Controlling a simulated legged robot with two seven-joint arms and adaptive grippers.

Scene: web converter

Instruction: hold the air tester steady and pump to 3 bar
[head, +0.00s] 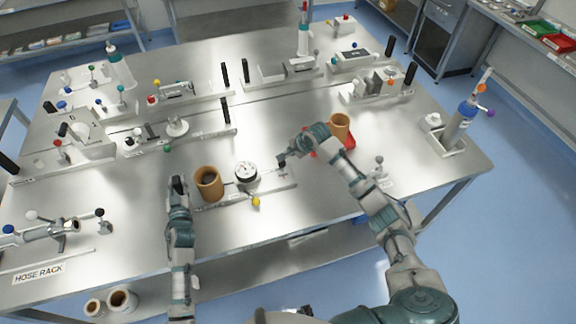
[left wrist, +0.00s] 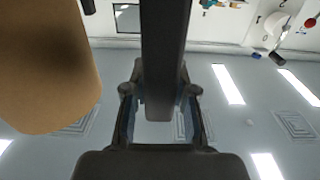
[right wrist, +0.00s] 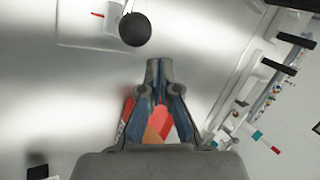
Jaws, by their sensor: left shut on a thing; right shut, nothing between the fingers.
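The air tester is a long pale plate (head: 228,198) near the front of the table, with a tan cylinder (head: 209,183), a white round dial (head: 246,172) and a yellow knob (head: 256,202). The dial's reading is too small to tell. My left gripper (head: 178,184) is at the plate's left end. In the left wrist view it is shut on a black upright bar (left wrist: 163,50); the tan cylinder (left wrist: 45,70) is close beside it. My right gripper (head: 282,162) is shut and empty near the plate's right end. In the right wrist view a black ball (right wrist: 135,29) lies just beyond its fingertips (right wrist: 158,66), apart from them.
A tan cup (head: 340,125) stands on a red tray (head: 349,142) behind my right wrist. Rows of other fixtures (head: 180,125) fill the table's back. A hose rack sign (head: 38,272) is at the front left.

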